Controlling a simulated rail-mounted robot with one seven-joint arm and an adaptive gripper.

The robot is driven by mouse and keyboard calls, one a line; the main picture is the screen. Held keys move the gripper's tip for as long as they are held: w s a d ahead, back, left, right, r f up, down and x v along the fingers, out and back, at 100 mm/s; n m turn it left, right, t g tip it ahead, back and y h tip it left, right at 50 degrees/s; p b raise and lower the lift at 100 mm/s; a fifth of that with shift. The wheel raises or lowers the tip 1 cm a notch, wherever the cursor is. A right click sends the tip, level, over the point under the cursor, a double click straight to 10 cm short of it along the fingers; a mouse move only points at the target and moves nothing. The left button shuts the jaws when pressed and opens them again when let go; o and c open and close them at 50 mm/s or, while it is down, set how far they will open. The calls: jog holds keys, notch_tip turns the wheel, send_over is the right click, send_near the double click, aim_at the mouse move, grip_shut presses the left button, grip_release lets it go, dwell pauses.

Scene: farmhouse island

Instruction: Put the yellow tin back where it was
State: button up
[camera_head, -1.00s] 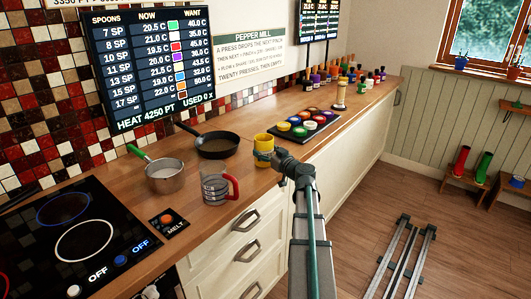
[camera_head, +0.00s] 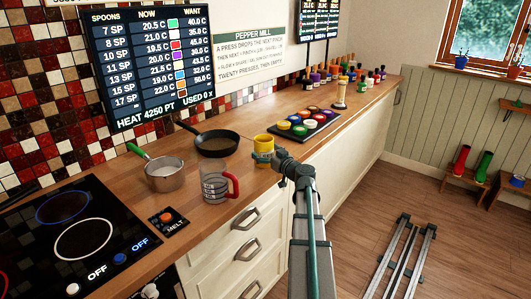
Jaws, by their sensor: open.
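The yellow tin (camera_head: 263,148) stands upright on the wooden counter, between the frying pan and the tray of coloured lids. My gripper (camera_head: 278,158) is at its right side, with my arm reaching up from the bottom of the picture. The gripper is open; its fingers are small here and partly hidden, and I cannot tell whether they touch the tin.
A measuring jug (camera_head: 215,186) with a red handle stands in front of the tin. A saucepan (camera_head: 163,173) and a black frying pan (camera_head: 214,142) are to the left. The tray (camera_head: 326,128) with coloured lids lies behind right. A pepper mill (camera_head: 341,94) stands beyond.

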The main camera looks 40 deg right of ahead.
jog(key=shift+r, duration=0.2)
jog(key=shift+s+p, duration=0.2)
jog(key=shift+p, duration=0.15)
jog(key=s+b, duration=0.2)
jog(key=s, duration=0.9)
jog(key=shift+s+a+b, duration=0.2)
jog(key=shift+s+b, duration=0.15)
jog(key=shift+b, duration=0.05)
jog(key=shift+f, duration=0.15)
